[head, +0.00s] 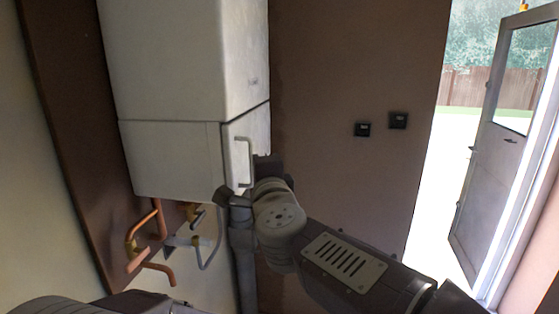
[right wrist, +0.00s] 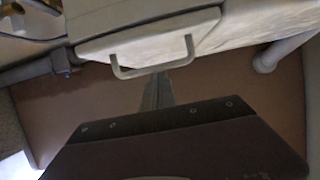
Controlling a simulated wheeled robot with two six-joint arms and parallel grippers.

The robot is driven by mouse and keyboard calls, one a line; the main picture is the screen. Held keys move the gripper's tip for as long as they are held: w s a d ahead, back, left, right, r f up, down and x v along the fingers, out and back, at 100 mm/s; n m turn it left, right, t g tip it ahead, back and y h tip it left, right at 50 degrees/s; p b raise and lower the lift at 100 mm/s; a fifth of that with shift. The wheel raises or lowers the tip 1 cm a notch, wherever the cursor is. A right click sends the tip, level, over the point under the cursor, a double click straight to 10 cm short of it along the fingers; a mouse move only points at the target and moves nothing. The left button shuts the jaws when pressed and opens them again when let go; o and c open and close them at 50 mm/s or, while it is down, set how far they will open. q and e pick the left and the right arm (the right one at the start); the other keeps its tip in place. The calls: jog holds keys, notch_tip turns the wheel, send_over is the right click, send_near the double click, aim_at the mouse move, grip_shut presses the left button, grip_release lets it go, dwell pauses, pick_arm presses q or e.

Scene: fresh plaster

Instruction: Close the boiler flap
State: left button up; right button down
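The white boiler (head: 185,55) hangs on the brown wall in the head view. Its lower section has a flap (head: 235,135) on the right-hand face, with a pale bar handle (head: 246,160). The flap looks close to flush with the casing, but I cannot tell whether it is fully shut. The right wrist view shows the flap (right wrist: 150,45) and its handle (right wrist: 155,70) just beyond my gripper. My right gripper (head: 267,165) is right beside the handle; its fingers (right wrist: 158,92) look together, with nothing visible between them. My left gripper is out of view.
Copper pipes (head: 140,240) and a pale bent bar (head: 215,245) hang below the boiler. Two dark switches (head: 380,125) are on the brown wall to the right. A door (head: 490,180) stands open at the far right. The wall between is clear.

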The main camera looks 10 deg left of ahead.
jog(key=shift+s+a, duration=0.15)
jog(key=shift+a, duration=0.3)
